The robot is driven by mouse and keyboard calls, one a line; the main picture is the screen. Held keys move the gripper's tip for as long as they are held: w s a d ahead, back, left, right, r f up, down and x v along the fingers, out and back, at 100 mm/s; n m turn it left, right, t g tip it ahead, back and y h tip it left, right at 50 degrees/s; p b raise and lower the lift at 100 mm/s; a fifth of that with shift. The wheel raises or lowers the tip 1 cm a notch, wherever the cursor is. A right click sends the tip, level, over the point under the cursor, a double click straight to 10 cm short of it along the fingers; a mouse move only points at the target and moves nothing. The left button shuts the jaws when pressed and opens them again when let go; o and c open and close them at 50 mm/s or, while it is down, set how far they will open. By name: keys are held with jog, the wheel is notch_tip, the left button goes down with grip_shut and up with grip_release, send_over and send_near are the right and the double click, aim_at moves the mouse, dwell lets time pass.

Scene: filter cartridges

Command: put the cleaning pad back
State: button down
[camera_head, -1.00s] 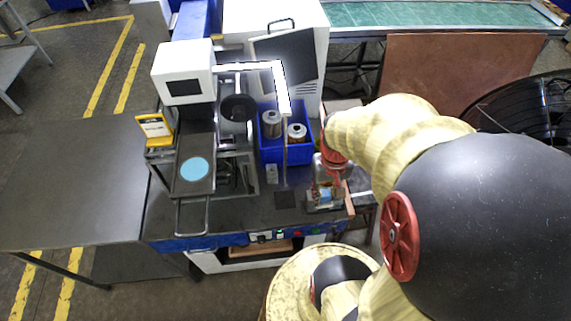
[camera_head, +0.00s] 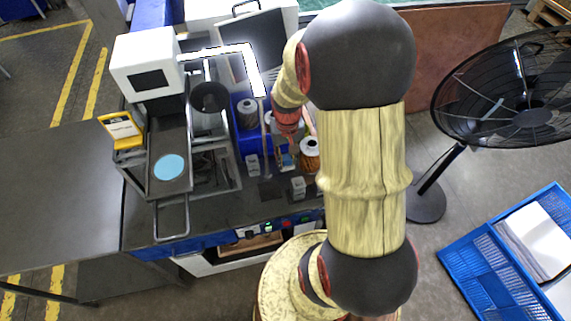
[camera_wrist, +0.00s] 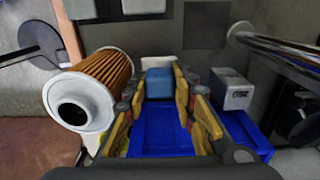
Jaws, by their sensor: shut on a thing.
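A small blue block, seemingly the cleaning pad (camera_wrist: 158,83), sits between the fingertips of my gripper (camera_wrist: 160,92) in the wrist view. The fingers are shut on its sides. In the head view my gripper (camera_head: 286,160) points down at the right of the blue bin (camera_head: 241,142), with a bit of blue at its tips. I cannot tell whether the pad touches anything below it. A light-blue disc (camera_head: 168,167) lies on the dark tray (camera_head: 168,135) at the left.
A pleated cartridge (camera_head: 309,158) stands right of my gripper; it is also close beside the fingers in the wrist view (camera_wrist: 100,80). A small grey box (camera_wrist: 232,88) is on the other side. Another cartridge (camera_head: 247,113) is in the bin. A fan (camera_head: 510,90) stands right.

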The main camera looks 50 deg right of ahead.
aim_at(285, 163)
jog(key=shift+w+f, duration=0.15)
jog(key=shift+f, duration=0.05)
jog(key=shift+w+d+f+b, duration=0.15)
jog(key=shift+f+b, duration=0.1)
jog(key=shift+f, duration=0.65)
jog(key=shift+w+f+b, duration=0.1)
jog(key=shift+f+b, duration=0.15)
jog(key=shift+f, duration=0.6)
jog(key=shift+f, duration=0.2)
jog(key=c, duration=1.7)
grip_release()
jog(key=shift+c, duration=0.2)
jog(key=shift+r, duration=0.15)
notch_tip(285, 163, up, 12)
jog(key=p, duration=0.3)
jog(key=shift+s, duration=0.1)
